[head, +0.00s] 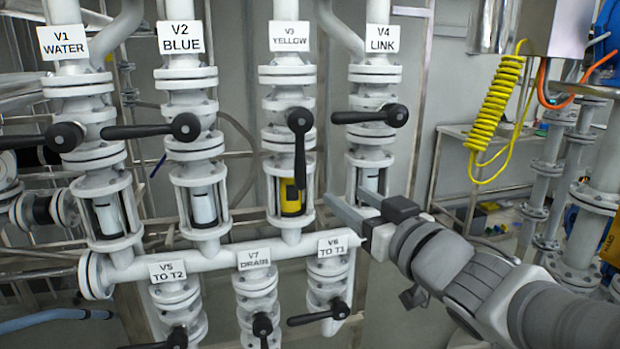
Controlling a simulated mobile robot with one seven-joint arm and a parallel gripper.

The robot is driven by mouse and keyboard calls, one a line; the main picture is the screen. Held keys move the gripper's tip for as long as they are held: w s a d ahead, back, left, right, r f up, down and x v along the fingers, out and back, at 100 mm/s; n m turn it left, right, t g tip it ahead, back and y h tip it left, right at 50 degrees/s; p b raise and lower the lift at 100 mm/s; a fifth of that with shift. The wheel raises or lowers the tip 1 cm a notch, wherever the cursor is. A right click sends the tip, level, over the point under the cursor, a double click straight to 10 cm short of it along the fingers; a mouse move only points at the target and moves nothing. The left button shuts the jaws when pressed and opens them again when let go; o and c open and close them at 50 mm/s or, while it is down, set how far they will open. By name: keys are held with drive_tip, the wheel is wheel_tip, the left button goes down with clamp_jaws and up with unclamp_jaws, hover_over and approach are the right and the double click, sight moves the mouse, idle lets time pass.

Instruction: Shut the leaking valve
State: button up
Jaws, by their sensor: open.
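Valve V3 YELLOW (290,120) has its black lever (300,150) hanging straight down along the pipe. The sight glass (292,197) below it shows yellow. The levers of V1 WATER (65,136), V2 BLUE (150,130) and V4 LINK (370,116) lie roughly crosswise, pointing left. The sight glasses under V1, V2 and V4 look pale, without yellow. My gripper (346,198) is open and empty, in front of the lower V4 pipe, below and right of the V3 lever. It appears apart from every lever.
A white horizontal manifold pipe (215,257) runs below. V5 TO T2 (165,343), V7 DRAIN (262,328) and V6 TO T1 (320,315) hang under it; V7's lever points down, V6's crosswise. A coiled yellow hose (490,110) hangs at right.

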sight(303, 168)
drive_tip(key=x, duration=0.5)
drive_tip(key=b+x, duration=0.1)
drive_tip(key=x, duration=1.1)
drive_tip(key=shift+a+b, duration=0.4)
drive_tip(key=shift+a, duration=0.1)
clamp_jaws()
idle(0.6)
